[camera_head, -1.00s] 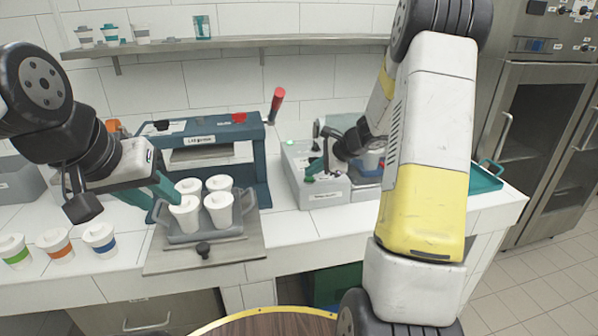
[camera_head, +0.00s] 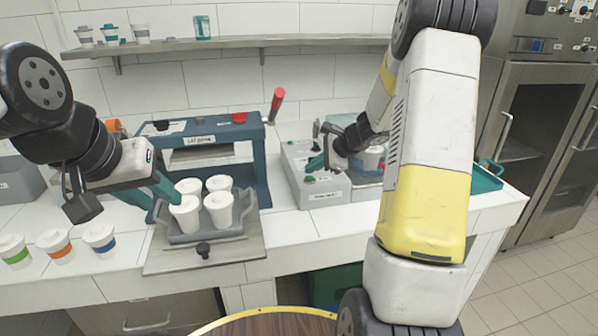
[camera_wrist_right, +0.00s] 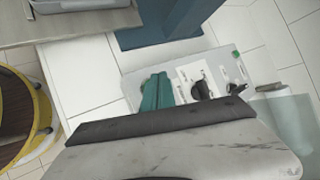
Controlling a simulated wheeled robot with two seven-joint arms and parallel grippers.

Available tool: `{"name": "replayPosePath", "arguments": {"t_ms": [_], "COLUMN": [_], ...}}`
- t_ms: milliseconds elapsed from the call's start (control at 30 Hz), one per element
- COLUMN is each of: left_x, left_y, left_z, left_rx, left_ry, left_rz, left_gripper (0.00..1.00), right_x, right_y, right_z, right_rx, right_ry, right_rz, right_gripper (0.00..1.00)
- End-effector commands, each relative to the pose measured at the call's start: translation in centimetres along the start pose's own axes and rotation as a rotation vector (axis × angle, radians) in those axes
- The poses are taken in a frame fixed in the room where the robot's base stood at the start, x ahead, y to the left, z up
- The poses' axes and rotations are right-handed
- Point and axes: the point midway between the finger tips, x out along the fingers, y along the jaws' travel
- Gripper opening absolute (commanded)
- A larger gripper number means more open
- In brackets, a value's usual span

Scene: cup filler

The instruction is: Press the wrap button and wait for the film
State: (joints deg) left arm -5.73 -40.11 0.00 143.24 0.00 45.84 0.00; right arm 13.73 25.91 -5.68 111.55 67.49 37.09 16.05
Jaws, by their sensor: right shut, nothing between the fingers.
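The wrap machine (camera_head: 325,188) is a grey box with a label on its front, on the counter right of the teal press. A green button (camera_head: 309,180) sits at its front left, and a small dark green lamp (camera_head: 291,143) at its back left. The lamp looks green in the right wrist view (camera_wrist_right: 236,54). My right gripper (camera_head: 316,163) is shut and empty, its teal tips just above the button.
Several white lidded cups stand on a grey tray (camera_head: 181,238) before the teal press (camera_head: 263,165). Banded cups (camera_head: 54,246) stand at the left. A teal tray (camera_head: 487,179) lies at the right. My right forearm hides part of the film area.

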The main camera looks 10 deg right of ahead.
Motion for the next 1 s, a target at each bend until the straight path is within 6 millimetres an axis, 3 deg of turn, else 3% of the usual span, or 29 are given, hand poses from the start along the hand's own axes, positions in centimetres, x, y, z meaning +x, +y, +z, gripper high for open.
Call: {"name": "replayPosePath", "arguments": {"t_ms": [633,1000], "left_x": [0.0,0.0], "left_y": [0.0,0.0], "left_z": [0.0,0.0], "left_rx": [0.000,0.000], "left_ry": [0.000,0.000], "left_rz": [0.000,0.000], "left_gripper": [0.36,0.36], "right_x": [-3.8,-4.2], "right_y": [-2.8,-3.0], "right_z": [2.8,3.0], "right_rx": [-0.002,0.000], "right_ry": [-0.001,0.000], "right_rz": [-0.001,0.000], "right_gripper": [0.00,0.00]}}
